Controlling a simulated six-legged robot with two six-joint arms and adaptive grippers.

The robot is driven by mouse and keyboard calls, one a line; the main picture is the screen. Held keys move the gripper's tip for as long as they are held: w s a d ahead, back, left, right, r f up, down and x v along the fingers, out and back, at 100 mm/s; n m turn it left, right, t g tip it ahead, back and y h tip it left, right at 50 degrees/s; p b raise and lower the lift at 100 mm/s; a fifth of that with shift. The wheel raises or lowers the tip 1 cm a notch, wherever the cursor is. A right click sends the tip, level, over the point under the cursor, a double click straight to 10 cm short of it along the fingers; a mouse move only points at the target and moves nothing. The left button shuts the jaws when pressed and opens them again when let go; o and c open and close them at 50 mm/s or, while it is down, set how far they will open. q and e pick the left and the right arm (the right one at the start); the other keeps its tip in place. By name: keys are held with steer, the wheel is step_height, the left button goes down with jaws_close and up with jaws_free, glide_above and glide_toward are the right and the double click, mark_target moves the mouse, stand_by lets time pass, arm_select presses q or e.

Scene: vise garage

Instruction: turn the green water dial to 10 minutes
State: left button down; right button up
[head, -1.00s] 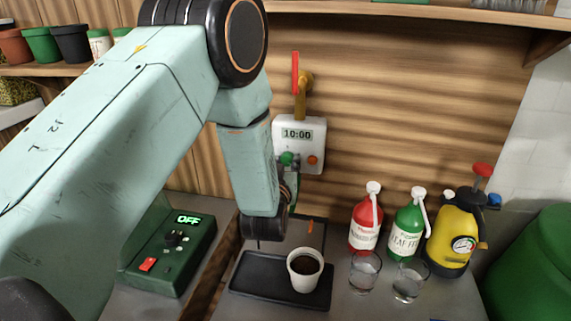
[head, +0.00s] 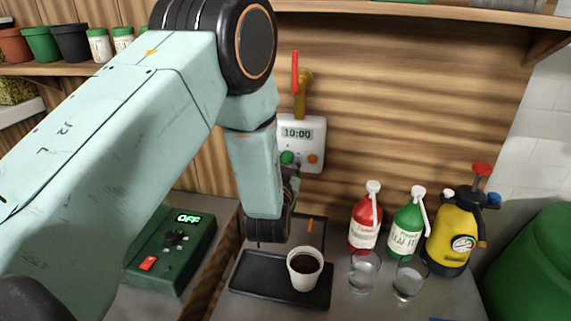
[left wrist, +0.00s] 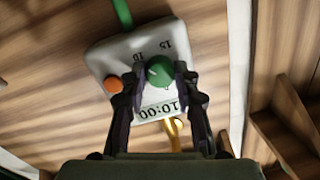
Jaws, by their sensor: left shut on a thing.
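The white water timer (head: 313,150) hangs on the wooden wall, and its display reads 10:00. Its green dial (head: 287,158) is at the lower left of its face, with an orange button (head: 312,160) beside it. In the left wrist view the timer (left wrist: 107,62) appears upside down, and the green dial (left wrist: 160,70) sits between my two dark fingers. My left gripper (left wrist: 160,76) is shut on the green dial, with one finger on each side. In the head view my arm partly hides the gripper. My right gripper is not in view.
A white cup (head: 305,268) of dark soil stands on a black tray (head: 256,282) below. Red (head: 366,222) and green (head: 408,226) bottles, two glasses and a yellow sprayer (head: 452,236) stand to the right. A green control box (head: 170,250) reading OFF is at the left.

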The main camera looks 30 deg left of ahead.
arm_select(q)
steer(key=shift+f, duration=0.15)
steer(key=c, duration=1)
jaws_free()
steer(key=v, duration=1.2)
